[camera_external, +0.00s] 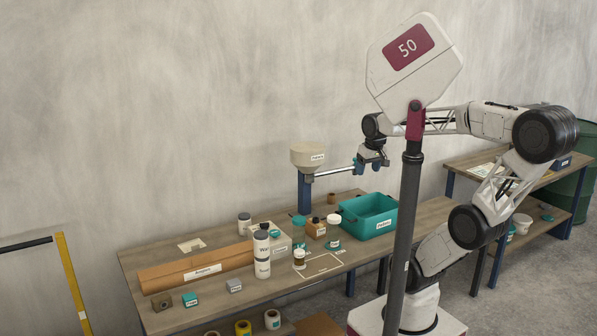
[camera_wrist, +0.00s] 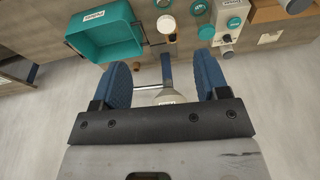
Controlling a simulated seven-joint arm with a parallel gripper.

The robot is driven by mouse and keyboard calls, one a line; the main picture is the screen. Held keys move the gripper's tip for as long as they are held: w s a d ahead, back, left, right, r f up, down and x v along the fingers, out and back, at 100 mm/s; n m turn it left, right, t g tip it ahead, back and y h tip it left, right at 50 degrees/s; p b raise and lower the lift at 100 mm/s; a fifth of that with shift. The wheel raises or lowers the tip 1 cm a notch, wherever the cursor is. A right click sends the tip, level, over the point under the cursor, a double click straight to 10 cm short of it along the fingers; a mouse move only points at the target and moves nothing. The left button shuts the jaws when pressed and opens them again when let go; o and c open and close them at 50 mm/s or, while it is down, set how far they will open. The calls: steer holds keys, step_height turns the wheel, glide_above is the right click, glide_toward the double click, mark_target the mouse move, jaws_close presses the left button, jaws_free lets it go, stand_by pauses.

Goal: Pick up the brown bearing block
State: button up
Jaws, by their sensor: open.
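A small brown block with a round dark hole in its face, which looks like the bearing block (camera_external: 162,302), sits on the near left corner of the table, in front of the long brown box. It stands left of a small teal block (camera_external: 190,299). My gripper (camera_external: 368,166) is high above the table's far right part, near the teal bin, far from the brown block. In the wrist view my gripper (camera_wrist: 160,75) shows two blue fingers spread apart with nothing held between them. I cannot make out the brown block in the wrist view.
A teal bin (camera_external: 343,219) stands at the table's right. A post with a beige hopper (camera_external: 308,156) rises close to my gripper. Bottles (camera_external: 262,254) and a long brown box (camera_external: 196,266) stand mid-table. A grey block (camera_external: 234,286) lies near the front edge.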

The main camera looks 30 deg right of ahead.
steer(key=w+a+r+m+g+y, duration=0.1)
steer(key=w+a+m+y, duration=0.15)
steer(key=w+a, duration=0.6)
steer(key=w+a+r+m+y, duration=0.2)
steer(key=w+a+y, duration=0.1)
steer(key=a, duration=1)
steer(key=w+a+r+m+g+y, duration=0.1)
steer(key=w+a+m+y, duration=0.1)
steer(key=w+a, duration=0.6)
steer(key=s+a+f+m+g+y, duration=0.1)
steer(key=a+f+m+g+y, duration=0.2)
steer(key=a, duration=1.8)
steer(key=a+f+m+y, duration=0.1)
steer(key=a+m+y, duration=0.35)
steer(key=a, duration=1.65)
steer(key=m+h, duration=0.2)
glide_toward(163, 296)
steer(key=x, duration=0.3)
steer(key=shift+f, duration=0.1)
steer(key=shift+a, duration=0.15)
steer(key=shift+x, duration=1.2)
